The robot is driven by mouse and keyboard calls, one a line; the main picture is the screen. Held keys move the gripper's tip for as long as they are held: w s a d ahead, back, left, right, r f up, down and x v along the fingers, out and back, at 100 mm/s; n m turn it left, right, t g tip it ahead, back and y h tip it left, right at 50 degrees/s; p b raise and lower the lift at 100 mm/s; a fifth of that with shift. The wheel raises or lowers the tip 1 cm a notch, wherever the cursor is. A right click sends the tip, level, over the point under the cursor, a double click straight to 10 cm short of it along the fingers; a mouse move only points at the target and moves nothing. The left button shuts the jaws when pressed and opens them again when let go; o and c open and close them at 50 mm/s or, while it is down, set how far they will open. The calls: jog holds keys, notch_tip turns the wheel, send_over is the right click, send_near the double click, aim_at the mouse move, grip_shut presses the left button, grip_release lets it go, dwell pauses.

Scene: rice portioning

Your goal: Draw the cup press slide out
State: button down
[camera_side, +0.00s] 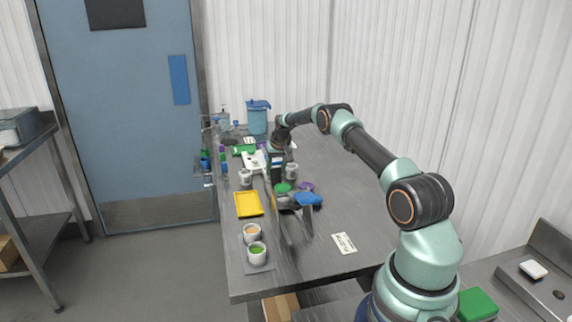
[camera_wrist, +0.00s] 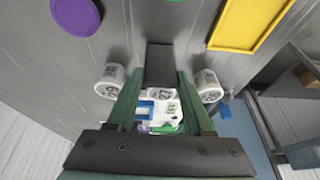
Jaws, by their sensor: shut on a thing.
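The white cup press (camera_side: 253,160) stands on the far part of the steel table, partly hidden by my gripper. In the wrist view the press (camera_wrist: 158,112) shows between my fingers as a white body with blue, green and purple parts. My gripper (camera_side: 277,178) points down beside it. In the wrist view my two green fingers reach a dark block (camera_wrist: 160,64), which looks like the slide's grip. My gripper is shut on it. How far the slide stands out of the press cannot be made out.
White cups stand on either side of my fingers, one at the left (camera_wrist: 111,81) and one at the right (camera_wrist: 208,86). A yellow tray (camera_side: 248,204), a blue item (camera_side: 308,199) and two filled cups (camera_side: 256,253) lie nearer the table's front. The table's right side is mostly clear.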

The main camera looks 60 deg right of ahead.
jog(key=shift+w, duration=0.3)
jog(key=shift+c, duration=2)
grip_release()
jog(key=shift+o, duration=0.4)
jog(key=shift+s+d, duration=0.1)
jog(key=shift+r, duration=0.15)
jog(key=v, duration=1.1)
jog(key=shift+s+r, duration=0.2)
jog(key=shift+r, duration=0.15)
